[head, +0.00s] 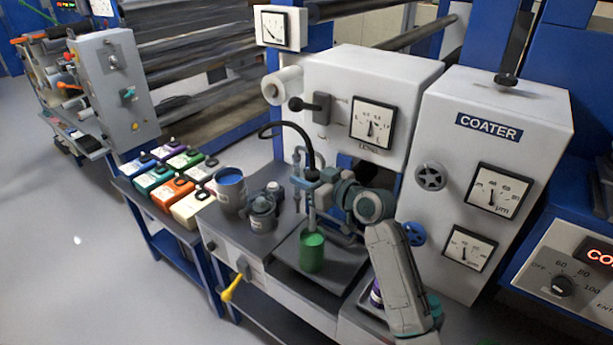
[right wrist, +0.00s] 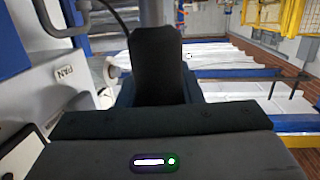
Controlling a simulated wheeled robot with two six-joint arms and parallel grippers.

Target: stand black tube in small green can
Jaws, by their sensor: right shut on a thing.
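The small green can (head: 312,254) stands on a dark tray on the machine's bench. A black tube (head: 292,126) arches down from the left to my right gripper (head: 312,184). My right gripper is shut on it, above the can. A grey straight length (head: 312,215) runs down below the jaws to the can's mouth and stands nearly upright. I cannot tell how deep its lower end sits in the can. In the right wrist view a grey upright length (right wrist: 155,12) shows beyond the dark finger. My left gripper is out of view.
A blue-topped cup (head: 230,188) and a grey lidded pot (head: 262,214) stand left of the can. Several coloured containers (head: 153,177) fill a side table. The coater cabinet (head: 480,150) rises on the right, and a yellow lever (head: 231,288) sticks out in front.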

